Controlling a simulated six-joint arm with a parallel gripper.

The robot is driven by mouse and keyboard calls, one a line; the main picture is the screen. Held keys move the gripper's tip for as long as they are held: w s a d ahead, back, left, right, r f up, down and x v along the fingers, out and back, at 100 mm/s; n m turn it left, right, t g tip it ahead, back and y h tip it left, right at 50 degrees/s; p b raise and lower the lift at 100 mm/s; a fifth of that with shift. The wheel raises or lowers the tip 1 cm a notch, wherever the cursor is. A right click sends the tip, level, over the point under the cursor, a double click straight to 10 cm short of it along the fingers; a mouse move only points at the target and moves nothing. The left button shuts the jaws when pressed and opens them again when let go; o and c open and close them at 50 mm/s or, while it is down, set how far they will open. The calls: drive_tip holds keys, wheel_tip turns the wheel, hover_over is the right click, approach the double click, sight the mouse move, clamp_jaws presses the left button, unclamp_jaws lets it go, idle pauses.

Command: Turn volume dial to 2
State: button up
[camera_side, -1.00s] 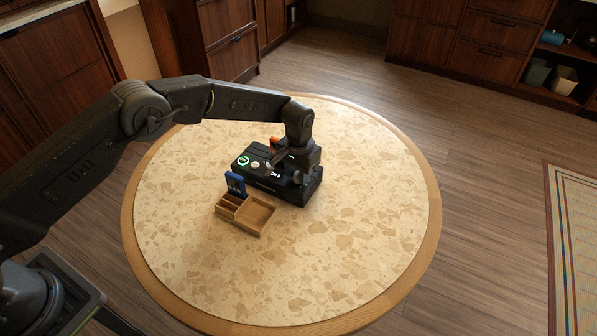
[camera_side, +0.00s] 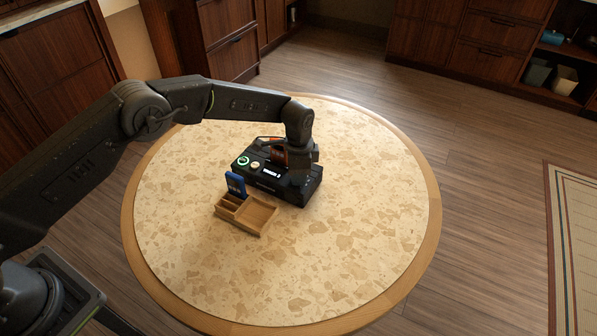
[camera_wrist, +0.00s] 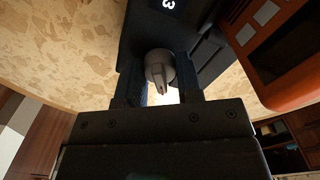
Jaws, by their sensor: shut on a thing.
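A black box-shaped device (camera_side: 263,179) stands on the round table. Its top has a green-lit ring (camera_side: 243,160), a pale knob (camera_side: 255,164) and a lit display (camera_side: 272,172) whose digit looks like a 3. The digit also shows in the wrist view (camera_wrist: 168,3). In the wrist view, a grey dial (camera_wrist: 158,66) with a pointer ridge sits between the fingers of my gripper (camera_wrist: 158,80), which is shut on it. In the side view my gripper (camera_side: 299,177) is over the device's right end and hides the dial.
An orange-and-dark object (camera_side: 277,150) is close behind the device and fills the upper right of the wrist view (camera_wrist: 275,45). A wooden tray (camera_side: 262,215) with a blue card-like item (camera_side: 235,184) stands in front. The front of the stone tabletop (camera_side: 290,275) is clear.

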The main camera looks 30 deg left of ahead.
drive_tip(key=shift+m, duration=1.1)
drive_tip(key=o, duration=0.9)
drive_tip(key=shift+o, duration=0.2)
drive_tip(key=shift+r, duration=0.1)
wheel_tip(320, 180, up, 14)
